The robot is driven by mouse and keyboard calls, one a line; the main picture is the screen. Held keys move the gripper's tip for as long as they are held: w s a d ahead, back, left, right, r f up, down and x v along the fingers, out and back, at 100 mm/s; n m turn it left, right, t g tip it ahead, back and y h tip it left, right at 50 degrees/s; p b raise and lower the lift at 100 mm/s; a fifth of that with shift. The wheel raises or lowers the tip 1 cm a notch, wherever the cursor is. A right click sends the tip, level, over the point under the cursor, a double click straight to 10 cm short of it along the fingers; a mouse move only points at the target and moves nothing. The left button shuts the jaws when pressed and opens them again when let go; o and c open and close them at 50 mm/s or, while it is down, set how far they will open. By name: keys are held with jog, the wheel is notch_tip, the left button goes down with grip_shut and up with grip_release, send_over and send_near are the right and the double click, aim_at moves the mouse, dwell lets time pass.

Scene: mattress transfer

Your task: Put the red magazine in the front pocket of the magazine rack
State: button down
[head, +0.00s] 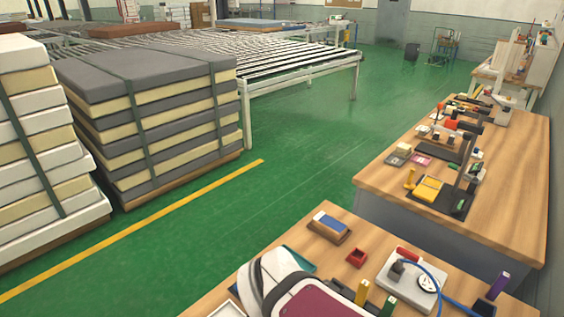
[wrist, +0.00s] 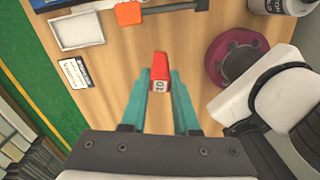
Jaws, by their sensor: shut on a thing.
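My gripper (wrist: 160,88) shows in the wrist view with two teal fingers over the wooden bench. It is shut on a small red block-like thing with a pale, marked end, which I take as the red magazine (wrist: 159,70). The magazine sits between the fingertips, its red face pointing away from the palm. The frame does not show clearly whether it touches the bench. In the head view my arm covers the bottom middle, and neither the fingers nor the held magazine can be made out. I cannot pick out the magazine rack or its front pocket in either view.
The head view shows a red box (head: 357,259), a white board (head: 425,292) with a blue cable, and upright yellow (head: 362,292) and green (head: 388,306) pieces.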

jog(key=w+d+r+m, duration=0.5)
jog(key=w+r+m, duration=0.1)
jog(key=w+m, duration=0.4)
jog(key=w+d+r+m, duration=0.5)
jog(key=w+r+m, duration=0.1)
jog(key=w+m, duration=0.4)
jog(key=w+d+f+m, duration=0.2)
jog(key=f+m, duration=0.2)
jog(key=f, duration=0.4)
jog(key=w+d+f+m, duration=0.2)
jog(key=f+m, duration=0.3)
jog(key=f, duration=0.3)
jog(key=w+d+f+m, duration=0.2)
jog(key=w+f+m, duration=0.2)
jog(key=f, duration=0.4)
jog(key=shift+w+f, duration=0.15)
jog(key=shift+f, duration=0.25)
jog(key=shift+d, duration=0.1)
jog(key=c, duration=0.7)
grip_release()
jog(key=shift+f, duration=0.15)
jog(key=shift+o, duration=0.2)
